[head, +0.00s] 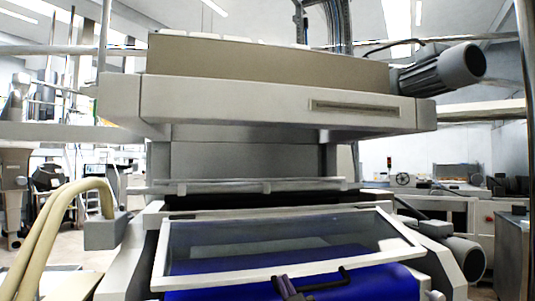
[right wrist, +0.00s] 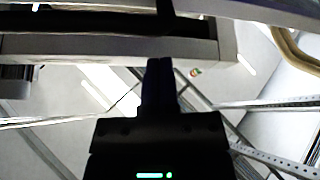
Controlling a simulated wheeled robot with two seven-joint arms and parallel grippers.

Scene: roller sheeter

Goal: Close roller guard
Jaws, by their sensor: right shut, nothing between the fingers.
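The roller guard (head: 275,243) is a see-through panel in a white frame at the lower middle of the head view. It slopes toward me, its lower edge in front of the blue roller (head: 385,283). A black bar handle (head: 333,284) shows at this lower edge. My right gripper (head: 287,284) is at the handle's left end, its dark fingers shut and empty; I cannot tell whether they touch it. In the right wrist view the shut fingers (right wrist: 159,68) overlap a pale bar. My left gripper is not in view.
The machine's wide upper housing (head: 270,105) overhangs the guard, with a grey motor (head: 440,75) at its right. Beige curved tubes (head: 62,225) stand at the left. A grey cylinder (head: 462,258) sits right of the guard. Other equipment is in the background.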

